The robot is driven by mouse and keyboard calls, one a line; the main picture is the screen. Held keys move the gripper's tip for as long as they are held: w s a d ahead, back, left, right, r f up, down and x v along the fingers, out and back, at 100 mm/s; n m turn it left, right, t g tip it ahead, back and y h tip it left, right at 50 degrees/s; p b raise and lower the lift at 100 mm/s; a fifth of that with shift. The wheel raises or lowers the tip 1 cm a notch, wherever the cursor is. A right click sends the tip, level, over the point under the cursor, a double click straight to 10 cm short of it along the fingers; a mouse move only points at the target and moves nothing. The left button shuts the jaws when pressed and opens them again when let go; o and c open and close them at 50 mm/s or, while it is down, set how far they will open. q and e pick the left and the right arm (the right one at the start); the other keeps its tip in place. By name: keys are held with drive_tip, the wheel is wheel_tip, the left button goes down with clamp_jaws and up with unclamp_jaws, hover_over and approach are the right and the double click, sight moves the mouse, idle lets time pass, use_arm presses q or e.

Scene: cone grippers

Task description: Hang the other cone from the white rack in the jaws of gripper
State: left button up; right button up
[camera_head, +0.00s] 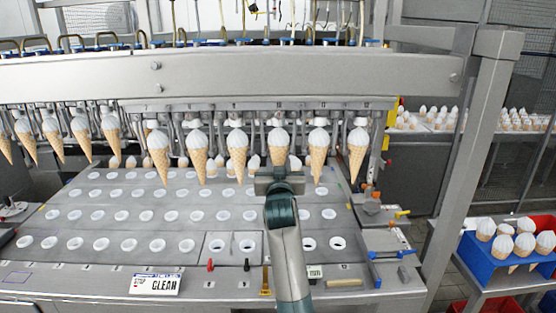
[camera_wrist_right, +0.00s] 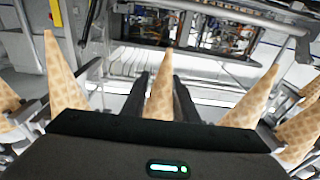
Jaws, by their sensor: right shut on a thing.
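A cone with a white top (camera_head: 278,142) is upright in line with the hanging row, its top just under a metal jaw gripper of the machine. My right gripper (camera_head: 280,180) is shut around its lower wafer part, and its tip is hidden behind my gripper. In the right wrist view the cone (camera_wrist_right: 160,100) points up between my two dark fingers (camera_wrist_right: 160,96). I cannot tell whether the machine's jaws hold its top. Neighbouring cones (camera_head: 237,145) (camera_head: 319,145) hang close on both sides. No white rack shows clearly. My left gripper is not in view.
A grey plate with rows of round holes (camera_head: 110,225) lies below, with more cones standing behind the hanging row. A thick steel beam (camera_head: 250,78) runs above. A blue box (camera_head: 480,262) with several cones stands at the right, beyond a steel post (camera_head: 470,150).

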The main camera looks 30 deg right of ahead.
idle(0.3)
drive_tip(key=o, duration=1.2)
drive_tip(key=shift+s, duration=0.15)
drive_tip(key=shift+p+v, duration=0.65)
drive_tip(key=shift+v, duration=0.8)
drive_tip(key=shift+r+p+v, duration=0.2)
drive_tip(key=shift+p+v, duration=0.3)
drive_tip(key=shift+v, duration=1)
drive_tip(key=shift+r+p+v, duration=0.2)
drive_tip(key=shift+p+v, duration=0.25)
drive_tip(key=shift+v, duration=1)
drive_tip(key=shift+a+f, duration=0.1)
drive_tip(key=shift+f, duration=0.05)
